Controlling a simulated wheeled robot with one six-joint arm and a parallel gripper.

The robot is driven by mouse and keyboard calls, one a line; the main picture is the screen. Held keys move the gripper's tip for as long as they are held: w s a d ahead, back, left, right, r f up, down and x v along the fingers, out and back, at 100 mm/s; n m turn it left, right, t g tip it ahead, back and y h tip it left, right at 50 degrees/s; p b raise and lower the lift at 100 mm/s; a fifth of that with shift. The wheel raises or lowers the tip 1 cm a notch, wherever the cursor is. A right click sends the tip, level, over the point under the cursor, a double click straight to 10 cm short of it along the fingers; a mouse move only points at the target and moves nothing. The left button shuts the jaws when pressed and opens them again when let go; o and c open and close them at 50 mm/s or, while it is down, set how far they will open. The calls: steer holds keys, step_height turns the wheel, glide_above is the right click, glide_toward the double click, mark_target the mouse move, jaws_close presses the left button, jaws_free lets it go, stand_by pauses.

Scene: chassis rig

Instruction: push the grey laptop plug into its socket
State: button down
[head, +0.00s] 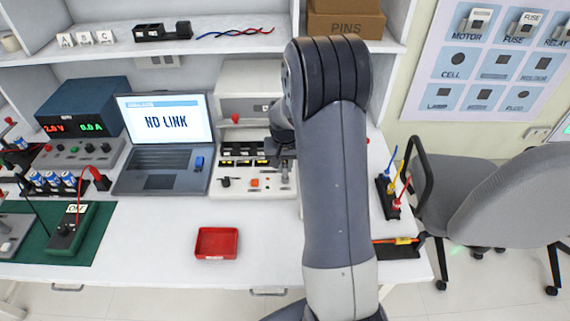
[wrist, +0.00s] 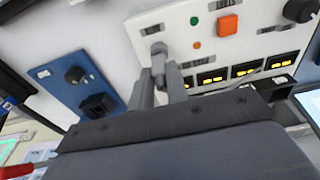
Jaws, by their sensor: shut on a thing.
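My gripper (wrist: 161,80) is shut on a small grey plug (wrist: 158,56) in the wrist view. The plug stands out past the fingertips, close to the white panel (wrist: 185,15). In the head view my arm hides most of the gripper and the plug, at the right end of the white control unit (head: 232,190). The open laptop (head: 160,145) stands left of that unit and reads "NO LINK".
A blue panel with a black knob (wrist: 76,75) is beside the gripper in the wrist view. A red tray (head: 216,243) lies on the bench front, with clear bench around it. A black strip with coloured plugs (head: 388,197) stands right of my arm.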

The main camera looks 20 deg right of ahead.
steer(key=shift+f, duration=0.4)
steer(key=c, duration=1.3)
jaws_free()
steer(key=shift+r, duration=0.15)
step_height(320, 180, up, 10)
steer(key=s, duration=0.1)
steer(key=shift+a+r+b, duration=0.25)
steer(key=shift+a+b, duration=0.05)
steer(key=shift+b, duration=0.1)
steer(key=shift+s, duration=0.1)
steer(key=f, duration=0.3)
steer(key=w+f, duration=0.1)
steer(key=f, duration=0.2)
steer(key=f+p, duration=0.1)
steer(key=f, duration=0.3)
steer(key=shift+w+d, duration=0.15)
steer(key=shift+d, duration=0.15)
steer(key=shift+r, duration=0.15)
